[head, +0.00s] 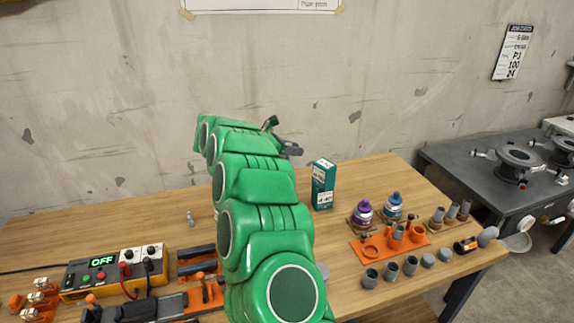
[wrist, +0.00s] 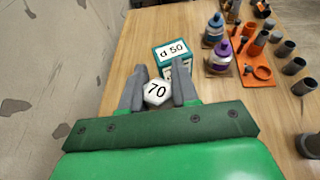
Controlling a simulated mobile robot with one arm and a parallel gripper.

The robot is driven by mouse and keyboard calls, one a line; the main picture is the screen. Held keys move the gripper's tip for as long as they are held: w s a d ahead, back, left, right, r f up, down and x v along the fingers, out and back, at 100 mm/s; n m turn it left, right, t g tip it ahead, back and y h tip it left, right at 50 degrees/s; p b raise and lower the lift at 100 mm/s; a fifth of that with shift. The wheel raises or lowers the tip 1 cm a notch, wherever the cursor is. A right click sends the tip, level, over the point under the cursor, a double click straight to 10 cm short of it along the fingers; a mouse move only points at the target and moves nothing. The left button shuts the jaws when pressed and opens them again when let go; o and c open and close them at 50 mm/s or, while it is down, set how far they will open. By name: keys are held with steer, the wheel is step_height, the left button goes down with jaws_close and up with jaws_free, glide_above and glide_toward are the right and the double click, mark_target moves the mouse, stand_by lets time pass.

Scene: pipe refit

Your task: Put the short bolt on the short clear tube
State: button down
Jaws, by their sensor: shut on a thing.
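My gripper (wrist: 158,80) is shut on a pale six-sided bolt head marked 70 (wrist: 157,92), held between its two grey fingers. The bolt's shank is hidden below the head, so I cannot tell its length. In the head view my gripper (head: 289,149) is raised above the table, seen past my green arm, and the bolt cannot be made out there. A small grey bolt-like piece (head: 190,218) stands on the table left of my arm. I cannot pick out the short clear tube in either view.
A teal box (head: 323,184) marked d 50 stands just beyond my gripper. Purple (head: 363,213) and blue (head: 393,206) bottles, an orange holder (head: 390,243) and several grey pipe pieces are at right. A yellow power unit (head: 113,273) is at left.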

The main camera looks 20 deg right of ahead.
steer(key=w+d+f, duration=0.2)
steer(key=w+f, duration=0.6)
steer(key=w, duration=0.3)
steer(key=shift+w+f, duration=0.25)
steer(key=shift+w, duration=0.05)
stand_by(0.6)
steer(key=shift+w+f, duration=0.1)
steer(key=shift+f, duration=0.05)
steer(key=shift+w+f, duration=0.1)
steer(key=shift+f, duration=1.6)
steer(key=shift+f, duration=0.15)
steer(key=c, duration=0.8)
jaws_free()
steer(key=shift+c, duration=0.2)
